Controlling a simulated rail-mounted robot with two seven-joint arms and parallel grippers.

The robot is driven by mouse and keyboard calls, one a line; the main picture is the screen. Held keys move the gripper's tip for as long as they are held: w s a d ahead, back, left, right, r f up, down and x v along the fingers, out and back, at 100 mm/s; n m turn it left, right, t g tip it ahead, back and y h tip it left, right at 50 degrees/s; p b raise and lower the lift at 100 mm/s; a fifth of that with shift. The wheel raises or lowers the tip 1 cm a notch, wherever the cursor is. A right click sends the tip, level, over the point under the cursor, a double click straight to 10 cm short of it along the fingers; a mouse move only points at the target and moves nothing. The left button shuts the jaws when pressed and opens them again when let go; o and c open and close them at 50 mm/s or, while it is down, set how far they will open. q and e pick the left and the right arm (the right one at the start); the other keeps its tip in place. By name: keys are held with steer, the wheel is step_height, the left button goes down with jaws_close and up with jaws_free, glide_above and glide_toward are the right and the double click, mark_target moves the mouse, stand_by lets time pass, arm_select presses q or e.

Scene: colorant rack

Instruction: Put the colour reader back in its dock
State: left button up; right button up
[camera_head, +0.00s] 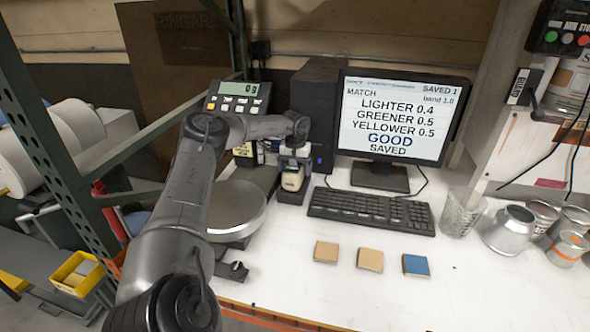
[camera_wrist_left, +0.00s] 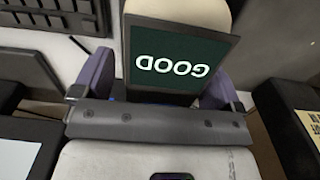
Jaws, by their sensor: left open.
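The colour reader (camera_head: 292,179), cream with a dark screen, stands at the dark dock (camera_head: 290,197) beside the black computer tower. In the left wrist view the reader's screen (camera_wrist_left: 175,62) reads GOOD, upside down. My left gripper (camera_head: 297,150) is at the top of the reader. In the left wrist view, the purple fingers of my left gripper (camera_wrist_left: 158,88) are open, one on each side of the reader. I cannot tell whether they touch it. The reader's lower end and how deep it sits in the dock are hidden. My right gripper is not in view.
A keyboard (camera_head: 370,211) and monitor (camera_head: 396,120) stand to the right of the dock. A round scale pan (camera_head: 236,209) is at left, under my arm. Three colour chips (camera_head: 370,259) lie in front. Glass and metal cans (camera_head: 510,229) stand at right.

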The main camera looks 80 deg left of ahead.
arm_select(q)
step_height(320, 180, up, 11)
steer(key=shift+r+p, duration=0.2)
steer(key=shift+p, duration=0.9)
steer(key=shift+r, duration=0.1)
